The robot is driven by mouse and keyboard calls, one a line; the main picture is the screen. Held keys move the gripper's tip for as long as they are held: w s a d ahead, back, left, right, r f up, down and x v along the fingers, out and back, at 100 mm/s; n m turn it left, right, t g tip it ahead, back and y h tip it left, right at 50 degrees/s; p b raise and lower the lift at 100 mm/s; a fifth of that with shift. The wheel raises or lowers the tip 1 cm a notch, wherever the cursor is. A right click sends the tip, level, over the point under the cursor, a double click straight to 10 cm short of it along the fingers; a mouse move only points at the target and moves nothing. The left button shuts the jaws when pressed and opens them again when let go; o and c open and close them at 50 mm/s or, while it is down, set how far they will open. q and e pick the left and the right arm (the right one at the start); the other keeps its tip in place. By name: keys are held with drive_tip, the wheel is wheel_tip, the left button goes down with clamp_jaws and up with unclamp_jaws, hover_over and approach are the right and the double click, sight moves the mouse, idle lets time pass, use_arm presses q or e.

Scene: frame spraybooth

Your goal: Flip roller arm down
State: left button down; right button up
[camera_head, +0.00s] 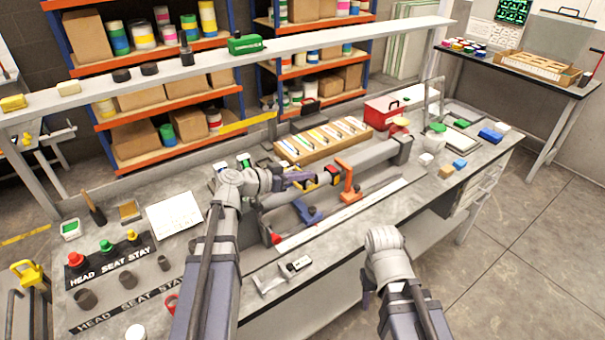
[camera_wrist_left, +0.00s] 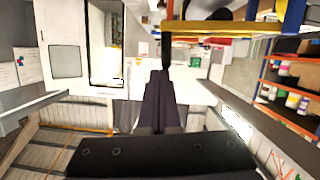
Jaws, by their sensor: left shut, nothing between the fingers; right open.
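A long grey tube assembly (camera_head: 375,158) lies across the bench fixture. An orange upright bracket (camera_head: 348,182) stands in front of it, and a blue bracket (camera_head: 307,212) sits lower left. I cannot tell which part is the roller arm. My left gripper (camera_head: 308,179) is shut and empty, beside the yellow-and-black piece (camera_head: 328,176) at the tube's near end; I cannot tell whether they touch. In the left wrist view its closed fingers (camera_wrist_left: 160,95) point at a thin dark rod (camera_wrist_left: 166,48). My right gripper (camera_head: 367,288) is open and mostly hidden behind its wrist, off the bench's front edge.
A wooden tray of coloured strips (camera_head: 322,141) and a red box (camera_head: 394,107) stand behind the tube. Small blocks (camera_head: 446,171) lie at the right. A raised shelf (camera_head: 215,58) runs along the back. A labelled button panel (camera_head: 110,262) lies at the left.

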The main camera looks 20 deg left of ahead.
use_arm(q)
drive_tip(key=shift+s+d+f+b, duration=0.35)
drive_tip(key=shift+s+d+b, duration=0.05)
drive_tip(key=shift+s, duration=0.2)
drive_tip(key=shift+s+d+f+b, duration=0.35)
drive_tip(key=shift+s, duration=0.2)
drive_tip(key=shift+d, duration=0.1)
wheel_tip(320, 180, up, 6)
drive_tip(key=p, duration=0.6)
drive_tip(key=p+v, duration=0.2)
drive_tip(key=v, duration=0.7)
drive_tip(key=shift+w+a+m, duration=0.15)
drive_tip(key=shift+a+m, duration=0.25)
drive_tip(key=shift+a, duration=0.1)
drive_tip(key=shift+f, duration=0.1)
